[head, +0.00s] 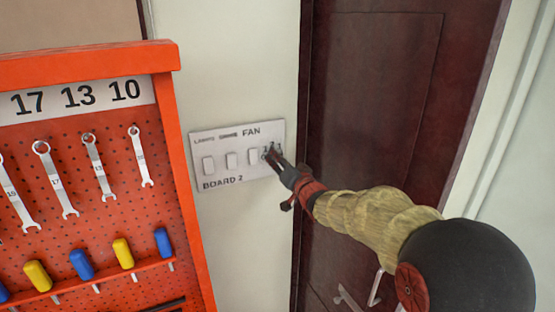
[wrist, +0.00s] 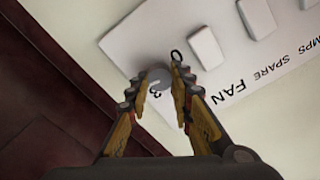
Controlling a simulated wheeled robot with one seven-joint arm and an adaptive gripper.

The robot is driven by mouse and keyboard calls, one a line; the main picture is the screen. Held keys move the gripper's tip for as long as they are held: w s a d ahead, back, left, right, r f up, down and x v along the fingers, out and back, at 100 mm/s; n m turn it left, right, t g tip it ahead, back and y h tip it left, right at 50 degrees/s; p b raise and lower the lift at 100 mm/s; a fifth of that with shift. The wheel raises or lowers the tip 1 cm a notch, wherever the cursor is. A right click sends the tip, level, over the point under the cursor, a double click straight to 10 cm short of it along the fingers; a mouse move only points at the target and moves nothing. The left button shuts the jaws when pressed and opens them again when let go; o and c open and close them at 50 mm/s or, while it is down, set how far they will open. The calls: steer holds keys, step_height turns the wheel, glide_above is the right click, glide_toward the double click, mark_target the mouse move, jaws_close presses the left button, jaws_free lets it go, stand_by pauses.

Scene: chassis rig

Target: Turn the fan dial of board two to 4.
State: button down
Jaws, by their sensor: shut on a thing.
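Board two (head: 239,172) is a pale switch plate on the wall, marked BOARD 2 and FAN in the head view; it also shows tilted in the wrist view (wrist: 195,62). The fan dial (wrist: 157,78) is a small grey round knob at the plate's end. The marks 0 and 3 show beside it; its other marks are hidden or too small, and I cannot tell its setting. My gripper (wrist: 160,85) has its fingers on both sides of the dial and is shut on it. In the head view my gripper (head: 276,160) covers most of the dial.
Several white rocker switches (head: 231,160) sit left of the dial. An orange tool pegboard (head: 110,208) with wrenches and coloured-handled tools stands to the left. A dark red door (head: 370,110) is close on the right, with a metal handle (head: 376,287).

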steer(key=shift+f, duration=0.3)
steer(key=c, duration=2)
jaws_free()
steer(key=o, duration=0.4)
steer(key=shift+r, duration=0.2)
steer(key=shift+o, duration=0.2)
steer(key=shift+s, duration=0.15)
steer(key=v, duration=1.1)
steer(key=shift+s+d, duration=0.15)
steer(key=shift+s, duration=0.25)
